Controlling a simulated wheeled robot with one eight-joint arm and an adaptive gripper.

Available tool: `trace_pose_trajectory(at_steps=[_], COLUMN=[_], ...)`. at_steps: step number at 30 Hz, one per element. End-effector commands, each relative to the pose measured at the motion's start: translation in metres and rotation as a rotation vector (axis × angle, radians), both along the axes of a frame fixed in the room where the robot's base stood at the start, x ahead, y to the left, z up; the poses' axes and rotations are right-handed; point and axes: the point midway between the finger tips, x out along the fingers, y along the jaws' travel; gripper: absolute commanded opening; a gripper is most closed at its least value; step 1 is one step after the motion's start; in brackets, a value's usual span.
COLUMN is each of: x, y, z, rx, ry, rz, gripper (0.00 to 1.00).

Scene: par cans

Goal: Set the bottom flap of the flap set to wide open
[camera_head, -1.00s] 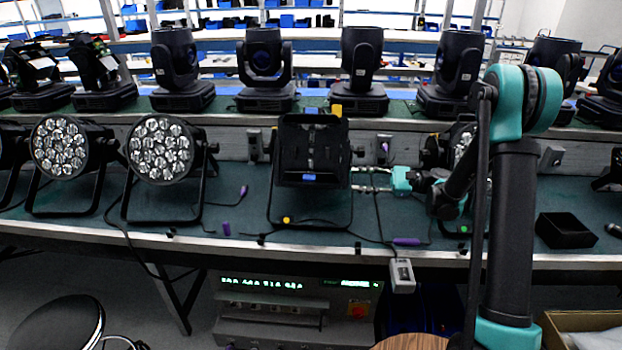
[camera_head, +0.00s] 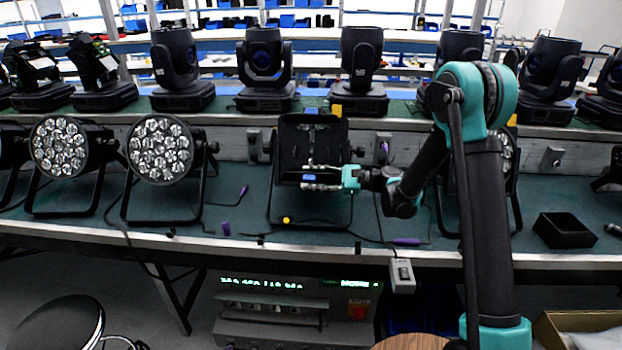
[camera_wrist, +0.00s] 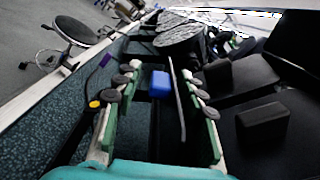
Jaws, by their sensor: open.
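The black flap set (camera_head: 311,140) is on the front of the middle par can, which stands on the bench. A blue tab (camera_head: 309,177) is at its lower edge, at the bottom flap; the flap's exact angle is hard to tell. My gripper (camera_head: 314,177) reaches in from the right, with one finger above the blue tab and one below it. In the wrist view my gripper (camera_wrist: 157,88) is open, with the blue tab (camera_wrist: 160,83) and a thin plate edge (camera_wrist: 177,100) between the fingers. I cannot tell whether either finger touches them.
Two lit-face par cans (camera_head: 160,150) stand to the left; another is partly behind my arm. Moving-head lights (camera_head: 264,70) line the shelf behind. A black box (camera_head: 564,230) lies at right. Purple-ended cables (camera_head: 405,241) lie on the bench, and a grey box (camera_head: 402,275) hangs at its front edge.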

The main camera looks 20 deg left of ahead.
Motion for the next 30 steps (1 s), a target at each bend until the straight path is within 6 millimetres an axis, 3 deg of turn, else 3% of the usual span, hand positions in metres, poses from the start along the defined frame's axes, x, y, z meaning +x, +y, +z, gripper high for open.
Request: trace_pose_trajectory(at_steps=[7, 17, 30], x=[-0.0001, 0.0, -0.0028], y=[0.0008, 0.0005, -0.0003], z=[0.0, 0.0, -0.0034], rx=[0.0, 0.0, 0.016], ry=[0.0, 0.0, -0.07], rz=[0.0, 0.0, 0.001], gripper=[0.4, 0.0, 0.0])
